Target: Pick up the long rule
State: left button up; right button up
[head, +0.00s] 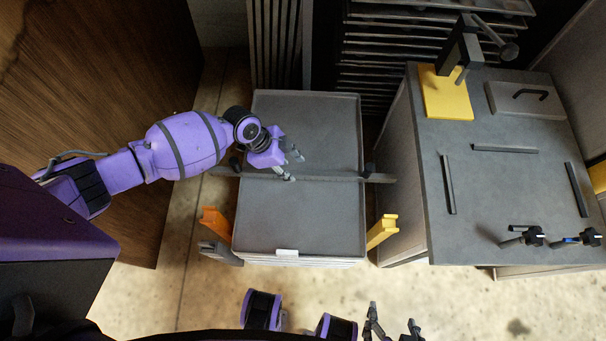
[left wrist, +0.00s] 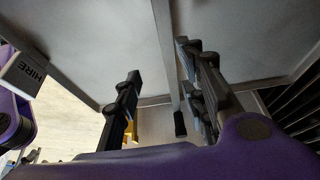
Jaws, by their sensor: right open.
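The long rule (head: 340,178) is a thin grey bar lying across the grey tray (head: 300,220), its ends reaching past both sides. My left gripper (head: 293,167) is over the rule, left of its far right end, with its fingers apart. In the left wrist view the rule (left wrist: 168,50) runs between the two open fingers of my left gripper (left wrist: 160,95). I cannot tell whether either finger touches it. My right gripper (head: 393,317) is open and empty at the bottom edge of the head view, away from the tray.
An orange bracket (head: 215,222) and a yellow bracket (head: 383,231) stand at the tray's near sides. A grey workbench (head: 500,190) on the right holds bars, tools and a yellow-based stand (head: 445,95). A brown wooden surface (head: 100,50) is on the left.

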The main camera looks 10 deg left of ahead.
aim_at(302, 171)
pick_arm(q)
jog(key=shift+w+a, duration=0.3)
jog(key=shift+w, duration=0.25)
jog(key=shift+w+f, duration=0.15)
jog(key=x, duration=0.2)
jog(key=b+x, duration=0.1)
jog(key=x, duration=0.4)
jog(key=shift+w+d+b, duration=0.1)
jog(key=shift+d+b, duration=0.25)
grip_shut()
jog(key=shift+w+d+r, duration=0.1)
jog(key=shift+w+r, duration=0.05)
jog(key=shift+r, duration=0.15)
